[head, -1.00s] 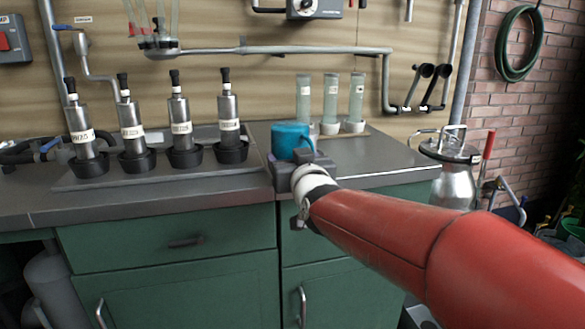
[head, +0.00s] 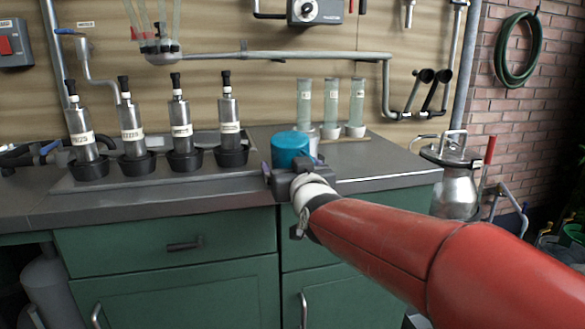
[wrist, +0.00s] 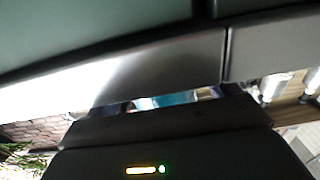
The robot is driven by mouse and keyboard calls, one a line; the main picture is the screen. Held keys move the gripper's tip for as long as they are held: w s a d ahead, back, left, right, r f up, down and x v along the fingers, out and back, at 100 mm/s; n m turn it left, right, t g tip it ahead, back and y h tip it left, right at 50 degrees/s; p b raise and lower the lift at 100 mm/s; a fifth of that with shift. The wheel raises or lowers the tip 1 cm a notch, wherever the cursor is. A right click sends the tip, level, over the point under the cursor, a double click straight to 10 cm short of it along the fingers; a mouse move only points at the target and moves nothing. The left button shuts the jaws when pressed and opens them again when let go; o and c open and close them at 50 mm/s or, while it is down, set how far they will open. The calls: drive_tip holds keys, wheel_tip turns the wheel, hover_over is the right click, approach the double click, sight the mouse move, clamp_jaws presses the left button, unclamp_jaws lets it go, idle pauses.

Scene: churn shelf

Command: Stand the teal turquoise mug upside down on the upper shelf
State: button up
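The teal mug (head: 290,147) is in the head view above the grey counter, just beyond my gripper (head: 291,165). A smooth, closed-looking face is at its top, so it appears bottom up, perhaps slightly tilted. Its lower part is hidden behind my gripper. In the wrist view a strip of the mug (wrist: 168,100) shows between the two fingers of my gripper (wrist: 168,102), which look shut on it. I cannot tell whether the mug touches the counter. No upper shelf is recognisable in either view.
Several dark-capped metal cylinders (head: 180,130) stand in black cups on a tray at left. Pale tubes (head: 330,105) in white cups stand behind the mug. A pipe (head: 300,54) crosses the wall above. A metal churn (head: 455,180) is at right. The counter's right front (head: 375,178) is clear.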

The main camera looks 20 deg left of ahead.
drive_tip(key=shift+w+d, duration=0.1)
drive_tip(key=shift+r+p, duration=0.85)
drive_tip(key=shift+p, duration=0.05)
drive_tip(key=b+v, duration=0.2)
drive_tip(key=v, duration=1)
drive_tip(key=shift+f, duration=0.3)
